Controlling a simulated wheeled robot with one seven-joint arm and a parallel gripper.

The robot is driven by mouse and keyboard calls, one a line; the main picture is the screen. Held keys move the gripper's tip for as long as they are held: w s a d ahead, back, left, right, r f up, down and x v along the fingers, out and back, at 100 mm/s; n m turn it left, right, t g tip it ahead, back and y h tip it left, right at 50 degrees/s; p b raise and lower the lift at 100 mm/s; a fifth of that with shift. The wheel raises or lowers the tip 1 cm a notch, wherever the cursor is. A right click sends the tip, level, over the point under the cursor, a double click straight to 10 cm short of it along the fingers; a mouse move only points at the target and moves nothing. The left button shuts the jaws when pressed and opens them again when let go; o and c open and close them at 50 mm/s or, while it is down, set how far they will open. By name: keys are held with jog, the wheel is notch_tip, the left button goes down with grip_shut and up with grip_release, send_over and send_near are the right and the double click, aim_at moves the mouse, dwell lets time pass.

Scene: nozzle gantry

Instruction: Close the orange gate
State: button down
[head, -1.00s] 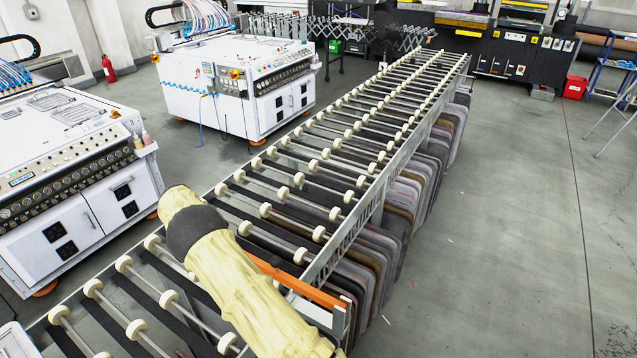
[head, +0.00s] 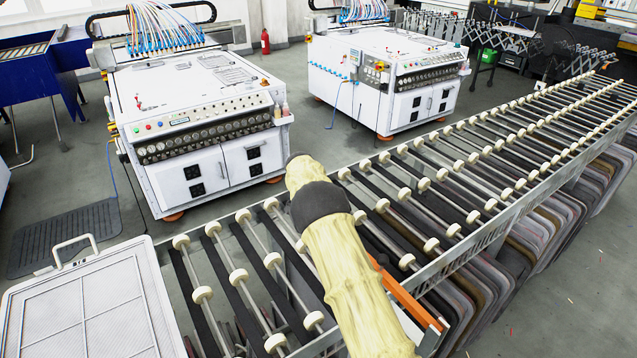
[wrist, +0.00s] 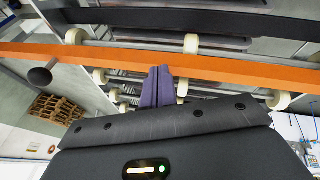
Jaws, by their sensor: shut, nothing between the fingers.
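The orange gate (wrist: 225,70) is a long flat bar that crosses the whole wrist view, above the rollers. A dark round knob (wrist: 40,77) on a short stem stands out from its left part. My gripper (wrist: 161,70) has two purple fingers pressed together, with nothing between them. Their tips overlap the bar near its middle; I cannot tell whether they touch it. In the head view part of the orange gate (head: 410,301) shows lying across the roller conveyor, right of my arm. My arm hides the rest of it, and my gripper is hidden there.
The roller conveyor (head: 470,247) runs to the back right, with dark panels hanging below it. A white framed tray (head: 80,310) with a handle is at the front left. White machines (head: 200,120) stand behind the conveyor. In the wrist view, wooden pallets (wrist: 58,108) lie at left.

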jog(key=d+b+v, duration=0.1)
jog(key=v, duration=1.4)
jog(key=shift+s+r, duration=0.2)
jog(key=shift+r, duration=0.25)
jog(key=shift+d, duration=0.15)
jog(key=s+d+n+t+y, duration=0.1)
jog(key=s+d+n+y, duration=0.25)
jog(key=s+d, duration=0.5)
jog(key=s+f+n+t, duration=0.1)
jog(key=s+f+n, duration=0.1)
jog(key=s, duration=1.1)
jog(key=s+d+f+n+y, duration=0.1)
jog(key=s+f+n, duration=0.2)
jog(key=s, duration=1)
jog(key=shift+s+d+n+t, duration=0.35)
jog(key=shift+s+n+t, duration=0.05)
jog(key=shift+n, duration=0.35)
